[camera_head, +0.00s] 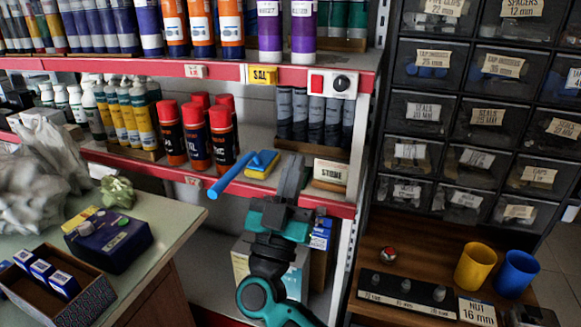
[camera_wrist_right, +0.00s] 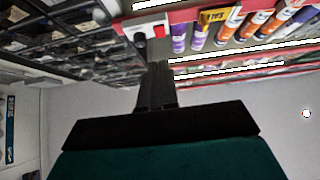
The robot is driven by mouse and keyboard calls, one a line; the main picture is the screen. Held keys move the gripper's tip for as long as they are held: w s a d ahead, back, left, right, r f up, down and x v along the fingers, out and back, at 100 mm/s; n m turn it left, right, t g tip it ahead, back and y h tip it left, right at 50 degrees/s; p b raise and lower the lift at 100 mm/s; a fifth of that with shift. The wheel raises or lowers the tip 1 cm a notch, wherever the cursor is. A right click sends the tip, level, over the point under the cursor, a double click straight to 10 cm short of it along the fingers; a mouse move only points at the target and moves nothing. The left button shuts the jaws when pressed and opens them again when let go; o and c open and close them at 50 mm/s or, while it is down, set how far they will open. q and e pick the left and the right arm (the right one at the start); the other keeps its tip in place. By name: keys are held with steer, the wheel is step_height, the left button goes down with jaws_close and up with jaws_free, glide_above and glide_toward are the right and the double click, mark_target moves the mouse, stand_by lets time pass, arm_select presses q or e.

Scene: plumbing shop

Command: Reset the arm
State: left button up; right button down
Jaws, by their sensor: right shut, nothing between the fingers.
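My right gripper (camera_head: 291,180) stands in front of the red-edged shelf in the middle of the head view, its fingers pointing up. Its fingers are together with nothing between them. My teal and black right arm comes up from the bottom edge. In the right wrist view the dark shut fingers (camera_wrist_right: 156,85) reach up toward the shelf edge. My left gripper is not in the head view.
A blue-handled yellow brush (camera_head: 262,164) lies on the shelf just left of my right gripper. Red-capped cans (camera_head: 196,137) stand further left. A switch box (camera_head: 332,84) is above. At right are drawers (camera_head: 430,65) and yellow (camera_head: 474,267) and blue (camera_head: 517,272) cups.

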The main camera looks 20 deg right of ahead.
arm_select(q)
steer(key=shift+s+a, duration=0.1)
arm_select(e)
steer(key=shift+s+f, duration=0.1)
steer(key=shift+f, duration=0.05)
steer(key=s+a+f+n+g+y+p, duration=0.15)
steer(key=s+f+n+y+p, duration=0.35)
steer(key=y, duration=0.5)
steer(key=s+a+f+n+g+y+p, duration=0.1)
steer(key=s+f+n+g+y+p, duration=0.15)
steer(key=f+n+y, duration=0.55)
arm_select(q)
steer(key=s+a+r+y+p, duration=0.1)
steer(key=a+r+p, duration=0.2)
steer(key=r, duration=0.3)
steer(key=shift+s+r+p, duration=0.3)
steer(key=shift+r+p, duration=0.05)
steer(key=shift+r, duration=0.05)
arm_select(e)
steer(key=s+d+f+m+g+h, duration=0.1)
steer(key=s+d+f+m+g, duration=0.2)
steer(key=s+d+f+g, duration=0.4)
steer(key=s+f, duration=0.3)
steer(key=s, duration=0.1)
steer(key=shift+d+f+m, duration=0.15)
steer(key=shift+f+m, duration=0.15)
steer(key=shift+f, duration=0.1)
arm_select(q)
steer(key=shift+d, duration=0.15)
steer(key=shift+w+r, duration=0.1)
